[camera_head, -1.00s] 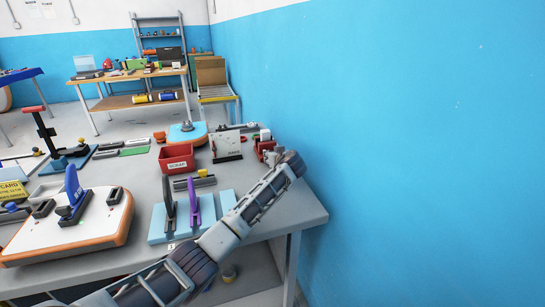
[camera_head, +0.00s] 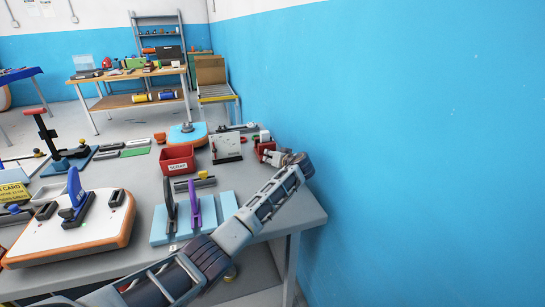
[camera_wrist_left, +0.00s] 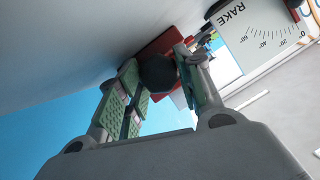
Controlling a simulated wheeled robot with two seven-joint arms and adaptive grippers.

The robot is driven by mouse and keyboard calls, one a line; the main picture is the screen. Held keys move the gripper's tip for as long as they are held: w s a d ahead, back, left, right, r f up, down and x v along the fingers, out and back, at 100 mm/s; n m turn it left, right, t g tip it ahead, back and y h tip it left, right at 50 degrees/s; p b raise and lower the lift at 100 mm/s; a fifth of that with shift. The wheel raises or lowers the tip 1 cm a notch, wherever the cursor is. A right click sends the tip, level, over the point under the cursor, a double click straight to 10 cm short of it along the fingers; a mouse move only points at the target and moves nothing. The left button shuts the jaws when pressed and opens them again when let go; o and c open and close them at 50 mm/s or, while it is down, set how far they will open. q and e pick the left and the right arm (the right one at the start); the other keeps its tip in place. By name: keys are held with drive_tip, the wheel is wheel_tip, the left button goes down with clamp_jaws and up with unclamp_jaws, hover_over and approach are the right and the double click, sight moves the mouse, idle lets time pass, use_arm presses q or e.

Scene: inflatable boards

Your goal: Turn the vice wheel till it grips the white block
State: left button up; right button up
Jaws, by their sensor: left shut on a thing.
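The red vice (camera_head: 265,149) stands at the far right corner of the bench, near the blue wall. The white block (camera_head: 264,135) shows at its top. My left gripper (camera_head: 282,157) is at the vice's right side. In the left wrist view the fingers (camera_wrist_left: 160,84) are shut on a dark round part of the vice wheel (camera_wrist_left: 157,73), with the red vice body (camera_wrist_left: 163,44) just beyond. The rest of the wheel is hidden by the fingers. Whether the vice jaws touch the block cannot be told. My right gripper is out of view.
A white upright plate with a scale (camera_head: 227,148) stands just left of the vice; its scale shows in the wrist view. A red scrap bin (camera_head: 177,158) and a light blue board with clamps (camera_head: 160,228) are further left. The wall is close on the right.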

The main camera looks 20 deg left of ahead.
use_arm(q)
drive_tip(key=shift+m+g+y, duration=0.3)
drive_tip(key=shift+m+y, duration=0.5)
drive_tip(key=shift+m, duration=0.2)
drive_tip(key=shift+f, duration=0.1)
drive_tip(key=o, duration=1)
drive_tip(key=shift+f, duration=0.1)
drive_tip(key=shift+d, duration=0.15)
drive_tip(key=shift+s+d, duration=0.1)
drive_tip(key=shift+r+v, duration=0.15)
drive_tip(key=shift+v, duration=1.75)
drive_tip(key=shift+r+v, duration=0.15)
drive_tip(key=shift+v, duration=1.8)
